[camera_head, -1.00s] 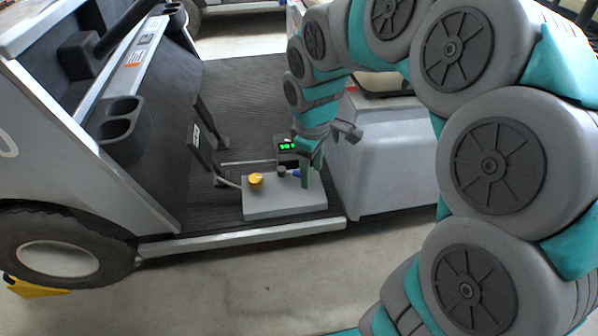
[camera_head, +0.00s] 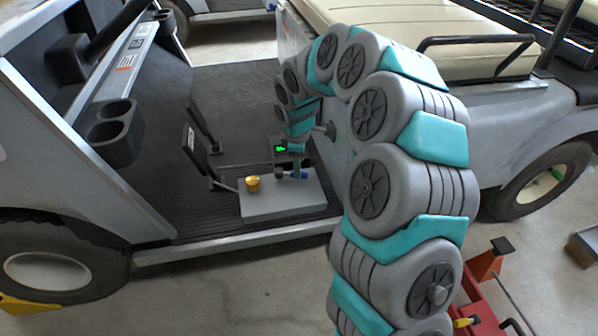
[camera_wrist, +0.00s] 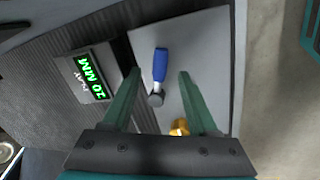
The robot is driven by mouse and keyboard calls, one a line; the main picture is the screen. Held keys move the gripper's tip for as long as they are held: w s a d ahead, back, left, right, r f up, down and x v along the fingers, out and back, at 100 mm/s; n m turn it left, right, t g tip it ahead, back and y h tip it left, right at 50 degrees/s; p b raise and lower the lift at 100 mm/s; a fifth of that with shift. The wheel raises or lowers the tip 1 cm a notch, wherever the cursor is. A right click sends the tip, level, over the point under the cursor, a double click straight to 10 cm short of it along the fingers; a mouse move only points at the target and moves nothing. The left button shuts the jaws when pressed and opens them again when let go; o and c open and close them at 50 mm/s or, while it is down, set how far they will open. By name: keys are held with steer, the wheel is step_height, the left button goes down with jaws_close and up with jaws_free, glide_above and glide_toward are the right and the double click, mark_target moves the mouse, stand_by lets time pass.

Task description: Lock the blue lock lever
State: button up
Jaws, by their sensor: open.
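The blue lock lever (camera_wrist: 160,64) shows in the wrist view on a light grey plate (camera_wrist: 208,45). It joins a round grey pivot (camera_wrist: 156,99) at its lower end. My gripper (camera_wrist: 158,74) is open, with one green finger on each side of the lever and a gap to both. In the head view the lever (camera_head: 303,174) is a small blue spot at the right of the plate (camera_head: 270,208), partly hidden by my gripper (camera_head: 298,176). A yellow knob (camera_head: 253,183) stands on the plate, left of the lever.
A display with green digits (camera_wrist: 86,74) sits beside the plate, over the ribbed cart floor. Pedals (camera_head: 196,140) rise left of the plate. The seat base is close on the right. A red jack (camera_head: 490,290) stands on the ground at the lower right.

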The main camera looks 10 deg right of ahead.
mark_target(292, 175)
steer(key=shift+w+d+f, duration=0.1)
steer(key=shift+w+f, duration=0.1)
steer(key=shift+f, duration=0.75)
steer(key=shift+w+d+f, duration=0.1)
steer(key=shift+w+f, duration=0.05)
steer(key=shift+f, duration=0.8)
jaws_close()
